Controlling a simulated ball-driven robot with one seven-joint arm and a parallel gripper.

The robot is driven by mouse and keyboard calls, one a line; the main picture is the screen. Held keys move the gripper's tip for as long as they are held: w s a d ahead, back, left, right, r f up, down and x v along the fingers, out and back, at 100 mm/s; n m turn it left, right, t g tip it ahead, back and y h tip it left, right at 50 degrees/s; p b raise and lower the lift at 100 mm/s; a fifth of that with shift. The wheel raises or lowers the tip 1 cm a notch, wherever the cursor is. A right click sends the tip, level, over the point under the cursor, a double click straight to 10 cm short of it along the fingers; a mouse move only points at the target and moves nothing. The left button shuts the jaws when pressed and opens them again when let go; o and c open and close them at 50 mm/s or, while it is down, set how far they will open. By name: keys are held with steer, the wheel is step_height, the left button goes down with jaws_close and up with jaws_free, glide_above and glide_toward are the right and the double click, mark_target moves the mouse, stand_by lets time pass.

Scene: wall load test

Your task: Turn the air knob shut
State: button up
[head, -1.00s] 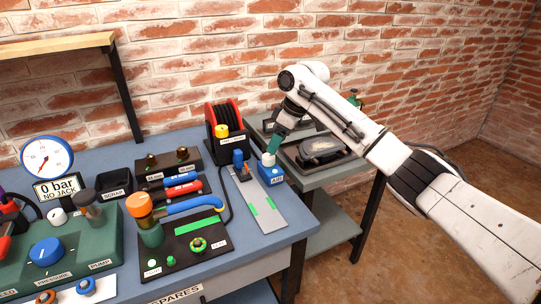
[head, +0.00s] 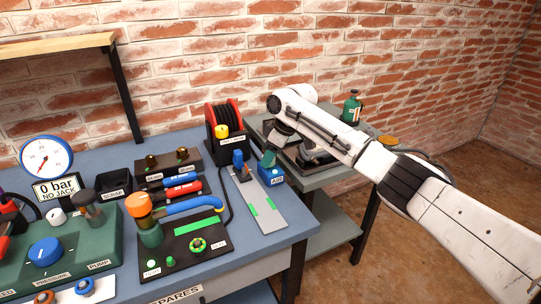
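The air knob (head: 269,158) is a small green handle on top of a blue block (head: 271,174) labelled AIR, at the right back edge of the blue bench. The handle stands up and leans slightly; I cannot tell whether it is at its shut position. My gripper (head: 284,133) is a dark shape below the white wrist, behind and to the right of the knob, and looks apart from it. Its fingertips are too small and hidden to tell open from shut.
A gauge (head: 46,157) stands at the left above a sign reading 0 bar NO JACK. A grey strip (head: 259,205) lies in front of the air block. A hose reel (head: 226,126) stands close to its left. A side table (head: 331,182) holds a green bottle (head: 352,108).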

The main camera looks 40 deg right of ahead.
steer(key=c, duration=0.7)
steer(key=shift+o, duration=0.2)
